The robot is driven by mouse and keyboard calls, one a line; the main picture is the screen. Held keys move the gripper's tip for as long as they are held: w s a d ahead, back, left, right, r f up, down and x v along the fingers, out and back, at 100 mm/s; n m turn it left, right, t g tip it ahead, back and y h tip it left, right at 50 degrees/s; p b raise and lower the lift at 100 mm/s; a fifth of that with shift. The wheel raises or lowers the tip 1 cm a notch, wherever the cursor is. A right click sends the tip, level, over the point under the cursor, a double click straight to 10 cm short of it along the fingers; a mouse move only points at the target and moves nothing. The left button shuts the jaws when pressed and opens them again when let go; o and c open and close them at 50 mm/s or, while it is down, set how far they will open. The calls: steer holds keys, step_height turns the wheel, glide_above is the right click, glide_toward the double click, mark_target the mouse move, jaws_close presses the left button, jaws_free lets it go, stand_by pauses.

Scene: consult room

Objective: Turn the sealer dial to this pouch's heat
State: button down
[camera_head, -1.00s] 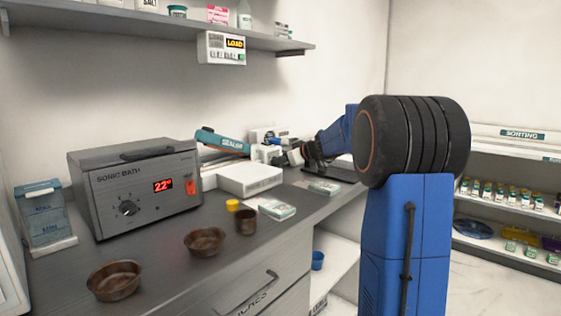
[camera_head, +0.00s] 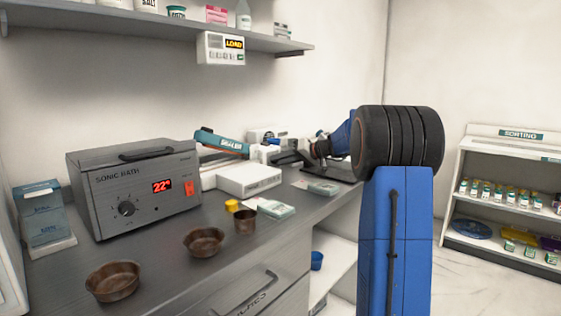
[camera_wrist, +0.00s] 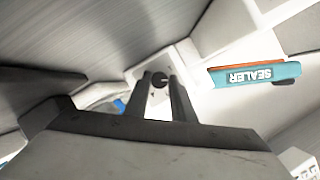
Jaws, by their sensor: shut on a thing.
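The sealer (camera_head: 222,143) stands at the back of the bench, with a teal lever arm marked SEALER and a white body. Its lettering also shows in the wrist view (camera_wrist: 252,75). In the wrist view, a small dark round dial (camera_wrist: 160,80) sits on a pale panel. My gripper (camera_wrist: 161,79) has its two fingers on either side of the dial, shut on it. In the head view, my gripper is small beside the sealer and the dial cannot be made out. A pale pouch with green print (camera_head: 273,209) lies on the bench; its heat marking is too small to read.
A grey sonic bath (camera_head: 127,190) stands on the left of the bench. Brown bowls (camera_head: 204,243), a brown cup (camera_head: 245,222) and a yellow cap (camera_head: 232,206) sit in front. A sorting shelf (camera_head: 505,150) stands right.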

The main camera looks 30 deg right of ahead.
steer(key=shift+d+m+y, duration=0.1)
steer(key=shift+m+y, duration=0.2)
steer(key=shift+m, duration=0.2)
steer(key=c, duration=1.5)
jaws_free()
steer(key=v, duration=1.7)
steer(key=shift+s+d, duration=0.15)
steer(key=shift+d, duration=0.05)
